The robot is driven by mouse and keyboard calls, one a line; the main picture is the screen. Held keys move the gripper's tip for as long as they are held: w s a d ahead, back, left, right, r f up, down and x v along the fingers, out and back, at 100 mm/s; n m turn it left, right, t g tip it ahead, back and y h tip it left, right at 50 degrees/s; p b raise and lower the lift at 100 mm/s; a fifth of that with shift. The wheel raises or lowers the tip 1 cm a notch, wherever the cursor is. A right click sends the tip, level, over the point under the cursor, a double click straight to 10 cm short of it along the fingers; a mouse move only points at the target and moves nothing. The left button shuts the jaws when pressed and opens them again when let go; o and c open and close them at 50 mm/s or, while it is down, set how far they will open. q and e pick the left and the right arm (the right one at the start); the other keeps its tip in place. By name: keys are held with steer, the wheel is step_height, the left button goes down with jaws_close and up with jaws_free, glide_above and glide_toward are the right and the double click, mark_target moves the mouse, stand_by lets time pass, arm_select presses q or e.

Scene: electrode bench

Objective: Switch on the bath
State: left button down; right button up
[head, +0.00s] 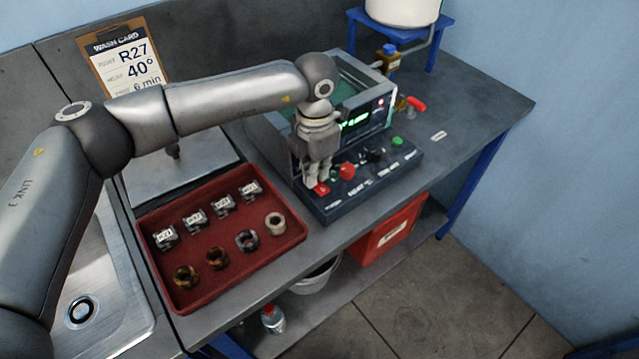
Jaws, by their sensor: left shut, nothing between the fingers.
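The bath (297,152) is a box with a glass-like top and a dark control panel (342,207) along its front. Green characters glow on its display (357,118). A red switch (323,190) sits at the panel's left end. To its right are a red knob (347,171), a black knob (375,156) and a green button (397,141). My left gripper (315,186) is shut and empty, pointing down with its fingertips at the red switch, partly covering it. I cannot tell whether they touch. My right gripper is not in view.
A red tray (222,263) with labelled blocks and several rings lies left of the panel. A wash card (124,62) reading R27, 40°, 6 min stands behind. A red-handled tap (416,104) sticks out at the bath's right. The bench's right end is mostly clear.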

arm_select(q)
steer(key=shift+r+p, duration=1)
steer(key=shift+r, duration=2.15)
